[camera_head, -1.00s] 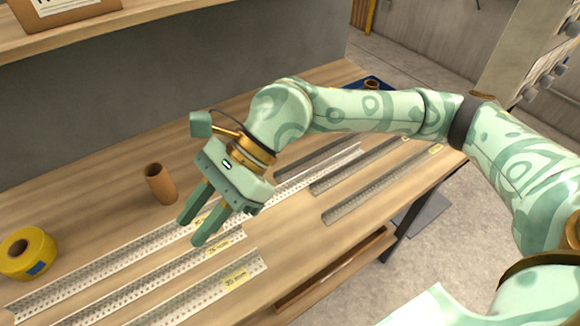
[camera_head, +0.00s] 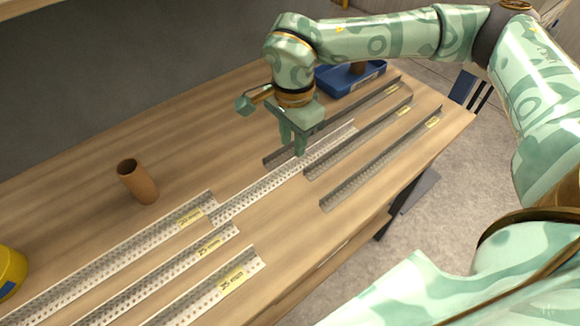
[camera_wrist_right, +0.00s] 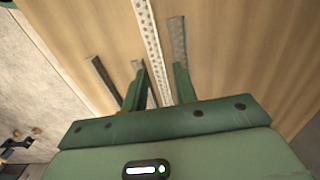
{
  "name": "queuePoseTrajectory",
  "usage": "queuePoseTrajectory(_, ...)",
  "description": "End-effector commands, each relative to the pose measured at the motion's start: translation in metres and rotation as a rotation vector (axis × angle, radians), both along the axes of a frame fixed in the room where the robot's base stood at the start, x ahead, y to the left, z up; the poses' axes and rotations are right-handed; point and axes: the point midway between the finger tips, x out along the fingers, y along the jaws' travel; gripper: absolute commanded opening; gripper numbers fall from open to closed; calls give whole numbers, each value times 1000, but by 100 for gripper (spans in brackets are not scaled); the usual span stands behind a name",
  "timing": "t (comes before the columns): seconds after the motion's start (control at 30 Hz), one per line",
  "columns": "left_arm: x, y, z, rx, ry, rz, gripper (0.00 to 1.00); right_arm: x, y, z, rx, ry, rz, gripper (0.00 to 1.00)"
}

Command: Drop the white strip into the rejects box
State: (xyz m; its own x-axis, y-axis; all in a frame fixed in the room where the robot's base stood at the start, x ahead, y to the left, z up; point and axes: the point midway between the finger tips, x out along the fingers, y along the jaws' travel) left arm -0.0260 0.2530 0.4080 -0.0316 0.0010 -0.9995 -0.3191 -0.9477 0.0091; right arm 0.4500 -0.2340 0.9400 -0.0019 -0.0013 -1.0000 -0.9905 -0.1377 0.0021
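A long white perforated strip (camera_head: 250,190) lies on the wooden table, running from the middle toward the back right. It also shows in the right wrist view (camera_wrist_right: 150,40), passing between the fingers. My right gripper (camera_head: 293,146) points down just over this strip. Its two fingers stand apart with the strip between or below them, and contact cannot be made out. My left gripper is not in view.
Dark grey strips (camera_head: 370,165) lie to the right, one of them close behind the gripper. Several light perforated strips with yellow labels (camera_head: 205,285) lie at the front left. A cardboard tube (camera_head: 138,182) stands at left, near a yellow roll (camera_head: 10,272). The table's left back is clear.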

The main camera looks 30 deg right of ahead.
Motion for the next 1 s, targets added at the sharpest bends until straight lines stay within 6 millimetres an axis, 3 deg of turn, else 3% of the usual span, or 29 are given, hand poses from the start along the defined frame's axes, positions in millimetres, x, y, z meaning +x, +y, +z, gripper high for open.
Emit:
queuePoseTrajectory(0.17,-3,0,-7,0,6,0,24,1,3,-15,1,2,3,28)
queuePoseTrajectory(0.4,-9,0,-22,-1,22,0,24,2,8,-53,2,3,1,28)
queuePoseTrajectory(0.63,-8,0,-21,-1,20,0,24,3,8,-52,1,-2,1,28)
queuePoseTrajectory(0.73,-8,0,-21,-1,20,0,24,3,8,-52,1,-2,1,0)
queuePoseTrajectory(1.0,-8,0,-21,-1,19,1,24,3,8,-53,1,-2,1,0)
